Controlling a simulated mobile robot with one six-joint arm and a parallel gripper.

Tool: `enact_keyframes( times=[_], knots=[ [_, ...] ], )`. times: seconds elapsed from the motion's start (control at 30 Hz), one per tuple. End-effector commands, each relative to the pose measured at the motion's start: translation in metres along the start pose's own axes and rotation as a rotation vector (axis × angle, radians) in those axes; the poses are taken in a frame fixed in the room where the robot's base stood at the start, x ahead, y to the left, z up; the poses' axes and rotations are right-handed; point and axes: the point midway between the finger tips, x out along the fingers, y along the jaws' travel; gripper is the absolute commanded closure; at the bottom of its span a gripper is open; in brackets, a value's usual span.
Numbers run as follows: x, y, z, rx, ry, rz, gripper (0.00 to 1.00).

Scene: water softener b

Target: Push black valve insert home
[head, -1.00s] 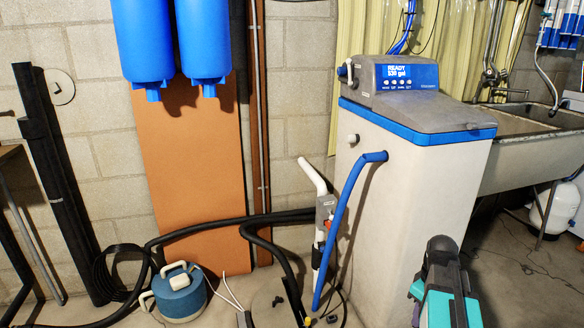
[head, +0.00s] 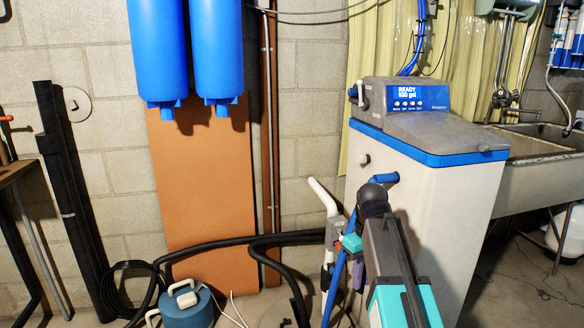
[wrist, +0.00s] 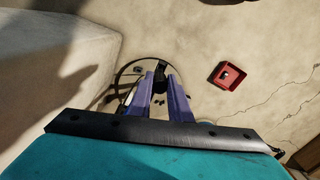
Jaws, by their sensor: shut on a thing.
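In the wrist view my gripper (wrist: 160,78) has purple fingers closed on a small black piece (wrist: 160,72), which looks like the valve insert. Its far end is against a dark round shape, and I cannot tell whether it sits in an opening. In the head view my arm is in front of the softener, with its teal front part (head: 351,243) beside the grey valve body (head: 336,226) on the white pipe (head: 322,194).
The softener cabinet (head: 415,215) stands right behind my arm, with a blue hose (head: 334,292) running down beside the pipe. Black hoses (head: 235,242) run along the wall. A blue pump (head: 188,304) stands at lower left. A red tray (wrist: 228,76) lies on open floor.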

Motion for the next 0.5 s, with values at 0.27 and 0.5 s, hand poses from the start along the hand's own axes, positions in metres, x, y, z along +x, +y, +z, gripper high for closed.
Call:
enact_keyframes(
  times=[0.27, 0.5],
  knots=[
    [-0.027, -0.013, -0.018, 0.003, 0.000, 0.000, 1.00],
    [-0.043, -0.013, -0.018, 0.002, 0.000, 0.000, 1.00]
  ],
)
